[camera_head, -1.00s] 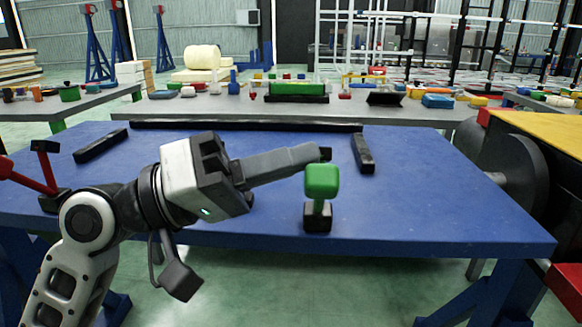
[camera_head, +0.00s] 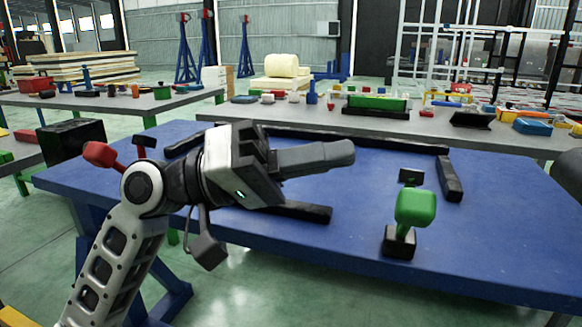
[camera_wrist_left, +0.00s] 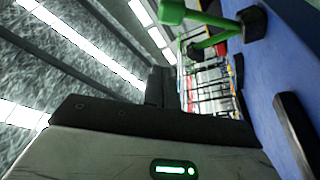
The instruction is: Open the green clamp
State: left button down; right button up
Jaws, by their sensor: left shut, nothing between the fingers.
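The green clamp (camera_head: 416,207) stands upright on a black base (camera_head: 399,242) at the near edge of the blue table, right of centre in the head view. Its green handle and arm also show at the top of the left wrist view (camera_wrist_left: 215,40). My left gripper (camera_head: 345,153) is shut and empty. It points right, above the blue table, to the left of the clamp and apart from it. My right gripper is not in view.
The blue table (camera_head: 330,240) carries black bars along its far, right and near sides. A red-handled clamp (camera_head: 103,155) is at its left end, close behind my left arm. A grey table (camera_head: 330,120) with several small parts stands behind.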

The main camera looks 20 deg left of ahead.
pick_arm(q)
jog(key=v, duration=0.4)
jog(key=shift+b, duration=0.35)
